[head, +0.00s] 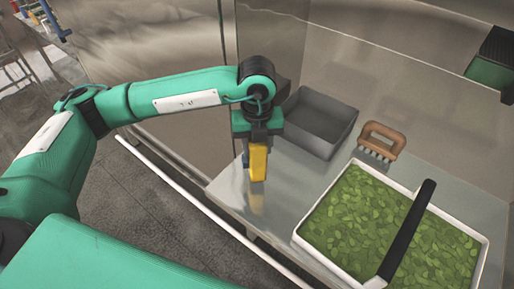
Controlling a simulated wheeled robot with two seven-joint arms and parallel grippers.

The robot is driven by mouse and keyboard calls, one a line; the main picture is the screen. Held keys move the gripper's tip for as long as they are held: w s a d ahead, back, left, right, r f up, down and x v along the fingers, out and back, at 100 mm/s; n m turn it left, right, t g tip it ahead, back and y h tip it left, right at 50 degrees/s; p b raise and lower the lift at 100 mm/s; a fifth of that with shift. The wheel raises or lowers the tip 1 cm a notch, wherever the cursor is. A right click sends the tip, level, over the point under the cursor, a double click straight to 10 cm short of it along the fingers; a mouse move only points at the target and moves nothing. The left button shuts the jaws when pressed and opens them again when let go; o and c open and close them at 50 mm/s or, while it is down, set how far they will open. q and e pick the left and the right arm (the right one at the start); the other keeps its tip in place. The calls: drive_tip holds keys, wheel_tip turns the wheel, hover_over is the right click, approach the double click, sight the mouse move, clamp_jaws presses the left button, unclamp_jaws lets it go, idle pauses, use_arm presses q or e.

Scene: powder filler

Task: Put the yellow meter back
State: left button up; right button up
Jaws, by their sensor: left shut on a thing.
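The yellow meter (258,163) hangs upright below my left gripper (258,146) in the head view. My left gripper is shut on the meter and covers its upper part. The meter is over the left part of the metal table (237,190), which shows a yellow reflection below it. I cannot tell whether its lower end touches the tabletop. My right gripper is not in view.
A grey open bin (318,122) stands just right of my left gripper. A brush with a brown handle (385,136) is beside it. A white tray (312,255) of green leaves, with a black handle (408,232), fills the right front. Metal walls enclose the back.

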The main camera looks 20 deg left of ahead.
use_arm(q)
wheel_tip(320, 180, down, 2)
drive_tip(key=shift+f+p, duration=0.1)
drive_tip(key=shift+p, duration=0.35)
drive_tip(key=shift+f, duration=0.3)
drive_tip(key=o, duration=1.2)
drive_tip(key=shift+r, duration=0.25)
drive_tip(key=shift+r+b, duration=0.35)
wheel_tip(320, 180, up, 11)
drive_tip(key=b, duration=0.3)
drive_tip(key=shift+s, duration=0.1)
